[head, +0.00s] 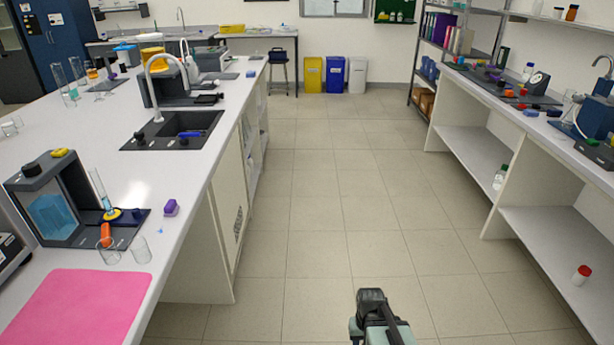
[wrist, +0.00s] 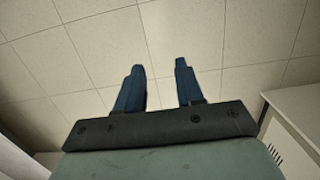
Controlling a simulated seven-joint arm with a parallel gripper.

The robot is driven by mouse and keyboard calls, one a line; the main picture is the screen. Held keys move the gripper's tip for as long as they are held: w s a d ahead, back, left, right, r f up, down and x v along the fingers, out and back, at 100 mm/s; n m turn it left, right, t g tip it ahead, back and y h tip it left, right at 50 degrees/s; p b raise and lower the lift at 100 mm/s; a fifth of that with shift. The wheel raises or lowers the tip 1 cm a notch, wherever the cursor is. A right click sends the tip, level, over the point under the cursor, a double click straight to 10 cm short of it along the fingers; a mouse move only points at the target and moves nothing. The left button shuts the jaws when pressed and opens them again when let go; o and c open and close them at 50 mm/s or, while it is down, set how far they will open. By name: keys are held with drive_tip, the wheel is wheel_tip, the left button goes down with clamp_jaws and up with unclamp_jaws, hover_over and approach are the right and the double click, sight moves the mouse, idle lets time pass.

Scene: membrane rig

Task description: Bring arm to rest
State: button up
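My arm shows at the bottom middle of the head view, over the aisle floor, with a dark end part on top; its fingertips cannot be made out there. In the wrist view my gripper (wrist: 158,66) has its two blue fingers apart, with only floor tiles and nothing held between them. The gripper touches nothing in view.
A white bench (head: 190,180) runs along the left, bearing a membrane rig (head: 60,205), a pink mat (head: 80,305), glassware and a sink (head: 180,130). Another bench (head: 560,150) with shelves is on the right. The tiled aisle (head: 340,200) is clear. Bins (head: 335,75) stand at the back.

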drive_tip(key=s+f+g, duration=0.2)
drive_tip(key=s+f, duration=0.5)
drive_tip(key=s, duration=0.5)
drive_tip(key=s+f+g, duration=0.3)
drive_tip(key=s+f, duration=0.5)
drive_tip(key=s, duration=0.5)
drive_tip(key=shift+g, duration=0.3)
